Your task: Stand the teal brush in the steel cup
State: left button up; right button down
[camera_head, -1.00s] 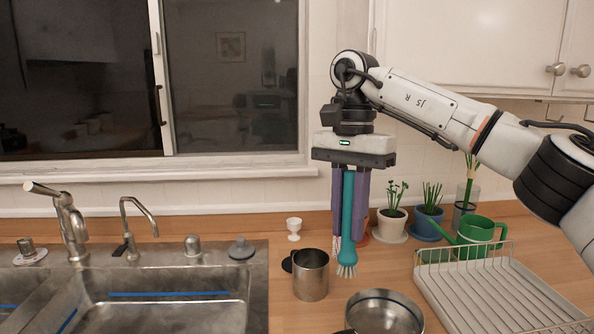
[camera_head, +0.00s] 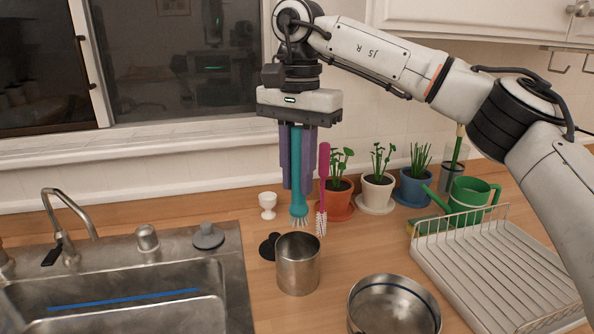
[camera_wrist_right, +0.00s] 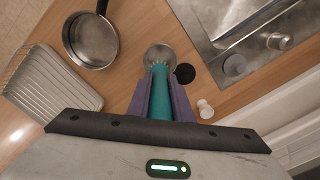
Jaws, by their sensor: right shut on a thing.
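The teal brush (camera_head: 298,165) hangs upright, bristles down, between the purple fingers of my right gripper (camera_head: 297,188), which is shut on its handle. The steel cup (camera_head: 298,268) stands on the wooden counter, its open top facing up. In the head view the bristles show just above the cup's far rim, in line with it. In the right wrist view the brush (camera_wrist_right: 160,95) points at the cup (camera_wrist_right: 158,50), and its end overlaps the cup's mouth. The bristles appear to be above the rim, not inside. My left gripper is not in view.
A black round lid (camera_head: 268,246) and a white egg cup (camera_head: 267,204) are near the cup. A pink brush (camera_head: 323,165) and potted plants (camera_head: 377,190) stand behind. A steel pan (camera_head: 393,306), a dish rack (camera_head: 490,270) and the sink (camera_head: 130,290) flank the cup.

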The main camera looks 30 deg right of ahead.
aim_at(297, 209)
jog(key=shift+f+b, duration=1.7)
jog(key=shift+f, duration=0.15)
jog(key=shift+f+b, duration=0.45)
jog(key=shift+f, duration=0.8)
jog(key=shift+f+b, duration=0.95)
jog(key=shift+f, duration=1.3)
jog(key=c, duration=1.5)
grip_release()
jog(key=shift+r, duration=0.15)
